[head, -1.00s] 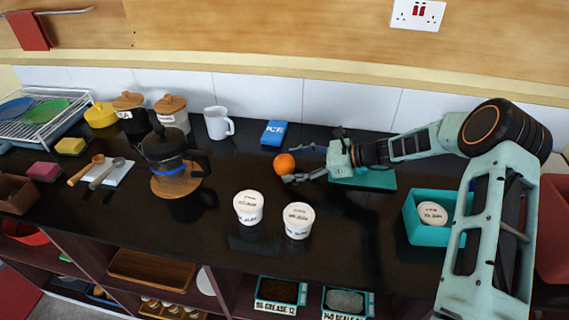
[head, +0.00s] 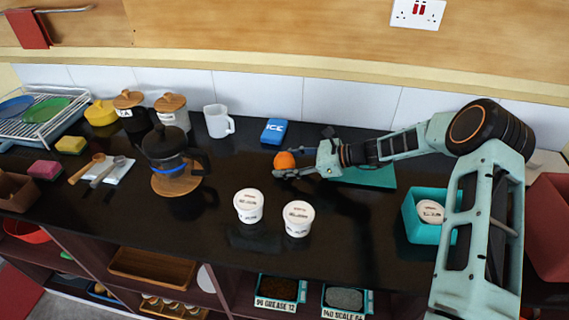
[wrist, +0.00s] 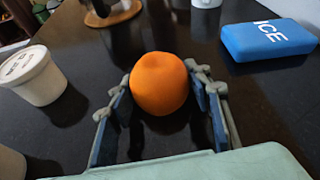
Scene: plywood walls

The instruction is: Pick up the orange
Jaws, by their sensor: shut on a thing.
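The orange (head: 285,160) is small and round, on the black counter near its back half, in front of the blue ice pack. My gripper (head: 288,165) reaches it from the right, low over the counter. In the wrist view the orange (wrist: 159,84) sits between the two fingertips of my gripper (wrist: 160,95), one finger on each side. The fingers are shut on it. Its underside is dark against the counter, and I cannot tell whether it still touches the surface.
A blue ice pack (head: 274,131) lies behind the orange. Two white lidded tubs (head: 248,206) (head: 298,218) stand in front. A teal flat tray (head: 370,177) lies under my arm, and a teal bin (head: 412,220) stands at right. A French press (head: 172,155) stands at left.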

